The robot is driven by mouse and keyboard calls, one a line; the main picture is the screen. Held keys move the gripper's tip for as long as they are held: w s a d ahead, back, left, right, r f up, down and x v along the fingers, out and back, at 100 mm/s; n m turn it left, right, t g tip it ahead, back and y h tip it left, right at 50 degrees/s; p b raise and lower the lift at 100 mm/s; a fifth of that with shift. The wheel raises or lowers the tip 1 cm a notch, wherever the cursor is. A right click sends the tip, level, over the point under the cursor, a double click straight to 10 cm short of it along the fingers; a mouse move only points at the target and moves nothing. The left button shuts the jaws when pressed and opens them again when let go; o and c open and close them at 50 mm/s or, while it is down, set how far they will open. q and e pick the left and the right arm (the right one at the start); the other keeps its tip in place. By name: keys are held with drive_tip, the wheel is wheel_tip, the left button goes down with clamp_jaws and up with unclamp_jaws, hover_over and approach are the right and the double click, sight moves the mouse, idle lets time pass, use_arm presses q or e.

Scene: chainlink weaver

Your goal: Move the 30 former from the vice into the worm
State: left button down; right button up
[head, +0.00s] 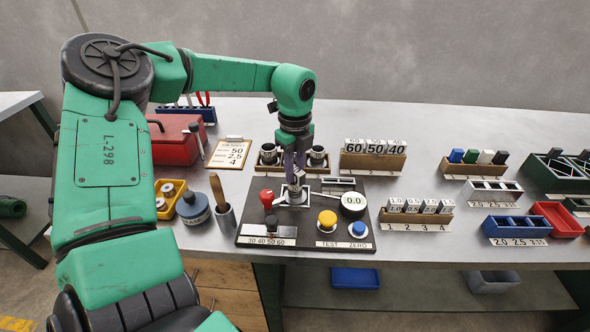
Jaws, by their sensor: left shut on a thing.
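My left gripper (295,172) points straight down over the dark panel (374,207) in the middle of the table. It is shut on a small, mostly hidden piece (295,187), which seems to be the 30 former; its number is not readable. Below it is a bright metal fixture (294,199) with rod-like arms, which seems to be the vice. Whether the piece still sits in it I cannot tell. Two dark cylinders with light tops stand in a wooden holder behind, a left one (268,153) and a right one (317,155); which is the worm I cannot tell. My right gripper is out of view.
The panel carries a red knob (267,198), yellow button (327,220), blue button (359,229) and a round 0.0 gauge (353,203). Behind right is a rack (372,163) with 60, 50 and 40 blocks.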

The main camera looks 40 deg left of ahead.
use_arm(q)
drive_tip(key=c, duration=0.8)
unclamp_jaws()
drive_tip(key=shift+o, duration=1)
wheel_tip(320, 180, up, 15)
drive_tip(key=b, duration=0.1)
drive_tip(key=shift+f, duration=0.15)
